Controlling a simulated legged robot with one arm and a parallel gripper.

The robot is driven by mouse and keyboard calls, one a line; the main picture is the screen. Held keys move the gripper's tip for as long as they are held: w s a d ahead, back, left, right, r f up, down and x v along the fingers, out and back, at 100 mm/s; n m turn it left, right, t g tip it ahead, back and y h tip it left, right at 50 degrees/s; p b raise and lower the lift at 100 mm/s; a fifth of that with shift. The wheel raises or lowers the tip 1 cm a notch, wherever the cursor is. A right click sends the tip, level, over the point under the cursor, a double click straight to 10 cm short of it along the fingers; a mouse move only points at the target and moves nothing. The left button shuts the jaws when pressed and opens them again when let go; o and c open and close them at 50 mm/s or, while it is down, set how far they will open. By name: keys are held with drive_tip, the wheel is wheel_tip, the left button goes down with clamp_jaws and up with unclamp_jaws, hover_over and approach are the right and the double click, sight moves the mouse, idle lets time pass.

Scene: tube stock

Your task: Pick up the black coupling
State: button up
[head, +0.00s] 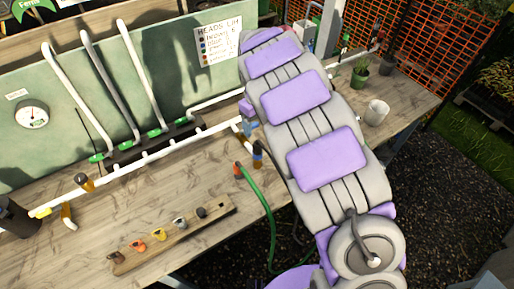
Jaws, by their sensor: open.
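My grey and purple arm extends over the right part of the bench, well to the right of the coupling. I cannot make out my gripper or its fingers; nothing of mine touches the coupling.
White pipes (160,150) with green joints run along the back board (180,60), which carries a gauge (31,115) and a sign (217,40). A green hose (267,205) hangs over the bench edge. The wood around the strip is mostly clear.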

sight(257, 146)
drive_tip(key=f, duration=0.7)
drive_tip(key=shift+d+b, duration=0.35)
drive_tip(key=shift+d, duration=0.05)
drive_tip(key=f, duration=0.3)
drive_tip(key=f+b, duration=0.1)
drive_tip(key=f, duration=0.1)
drive_tip(key=shift+w+a+f, duration=0.15)
drive_tip(key=shift+w+a, duration=0.1)
drive_tip(key=shift+a, duration=0.1)
drive_tip(key=shift+d, duration=0.1)
drive_tip(key=shift+c, duration=0.4)
drive_tip(key=c, duration=1.1)
